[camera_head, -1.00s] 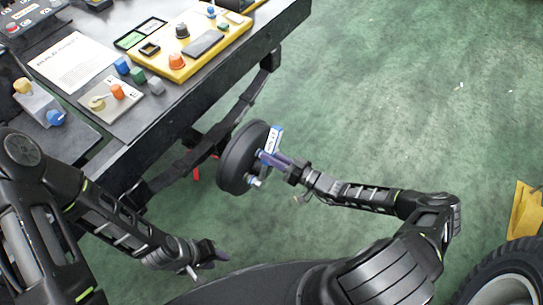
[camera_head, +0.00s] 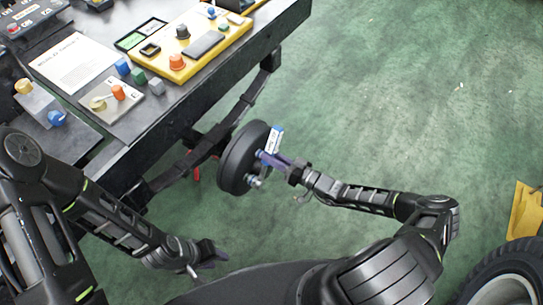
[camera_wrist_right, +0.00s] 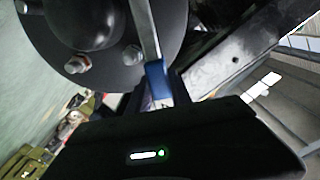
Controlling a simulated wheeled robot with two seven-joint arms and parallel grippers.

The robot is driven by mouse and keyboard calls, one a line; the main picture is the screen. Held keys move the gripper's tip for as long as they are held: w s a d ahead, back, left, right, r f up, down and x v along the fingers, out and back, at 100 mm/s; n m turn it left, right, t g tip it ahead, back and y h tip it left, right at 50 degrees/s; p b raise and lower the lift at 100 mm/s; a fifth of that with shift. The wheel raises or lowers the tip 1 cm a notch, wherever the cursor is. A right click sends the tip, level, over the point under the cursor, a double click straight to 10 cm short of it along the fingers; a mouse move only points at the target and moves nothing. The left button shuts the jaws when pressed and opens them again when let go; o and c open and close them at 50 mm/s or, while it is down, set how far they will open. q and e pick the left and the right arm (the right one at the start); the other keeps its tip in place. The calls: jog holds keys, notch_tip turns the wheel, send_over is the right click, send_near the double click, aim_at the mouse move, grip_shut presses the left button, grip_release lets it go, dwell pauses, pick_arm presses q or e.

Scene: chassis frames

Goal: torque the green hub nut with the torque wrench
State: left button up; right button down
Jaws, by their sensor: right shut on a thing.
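The dark round hub (camera_head: 236,162) faces right beside the workbench, with metal studs or nuts (camera_head: 254,182) on its face. I cannot make out a green nut. My right gripper (camera_head: 290,171) is shut on the torque wrench (camera_head: 271,157), which has a blue and white part at the hub's face. The wrench's silver shaft and blue collar (camera_wrist_right: 156,72) show in the right wrist view. Whether it sits on a nut is hidden. My left gripper (camera_head: 217,255) hangs low; its jaws are unclear.
The dark workbench (camera_head: 120,150) at upper left holds a yellow tray (camera_head: 214,49), a paper sheet (camera_head: 75,62) and small coloured blocks and knobs. A wheel (camera_head: 508,285) and a yellow object (camera_head: 527,212) are at lower right.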

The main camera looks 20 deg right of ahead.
jog(key=shift+x, duration=1)
dwell(1.8)
dwell(0.4)
jog(key=shift+w+d+f+m+b, duration=0.6)
jog(key=shift+m+b, duration=0.3)
jog(key=shift+b, duration=0.2)
jog(key=shift+w+d+f+m+b, duration=0.2)
jog(key=shift+d+f+m+b, duration=0.05)
jog(key=shift+d+m+b, duration=0.15)
jog(key=shift+f, duration=0.1)
jog(key=shift+w+d+f+m+b, duration=0.3)
jog(key=shift+f+m+b, duration=0.2)
jog(key=shift+m+b, duration=0.3)
jog(key=shift+r, duration=0.1)
jog(key=shift+a+r, duration=0.1)
